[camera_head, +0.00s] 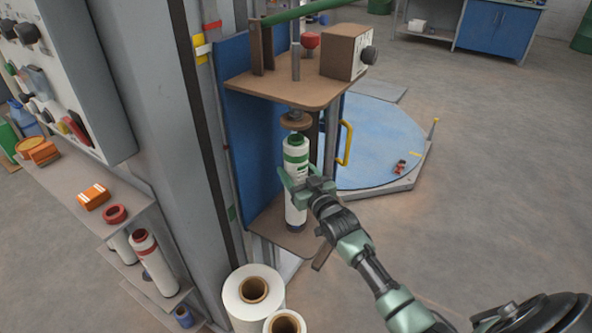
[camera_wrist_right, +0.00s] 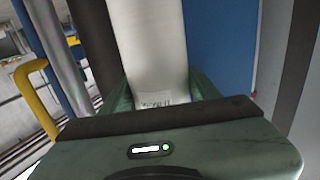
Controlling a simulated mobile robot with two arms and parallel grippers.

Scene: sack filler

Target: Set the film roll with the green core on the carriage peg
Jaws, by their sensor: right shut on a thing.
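The film roll with the green core (camera_head: 296,212) stands upright, white with green bands near its top and a dark lower end. My right gripper (camera_head: 300,186) is shut around its middle; the white roll (camera_wrist_right: 156,45) also fills the space between the fingers in the right wrist view. The roll is in the carriage, over the brown lower plate (camera_head: 268,232) and below a round brown disc (camera_head: 294,121) under the upper plate (camera_head: 262,90). The peg is not visible. I cannot tell whether the roll's lower end touches the plate. My left gripper is not in view.
Large white rolls (camera_head: 240,290) stand below the carriage. A yellow handle (camera_head: 346,145) is right of it. Floor at right is open.

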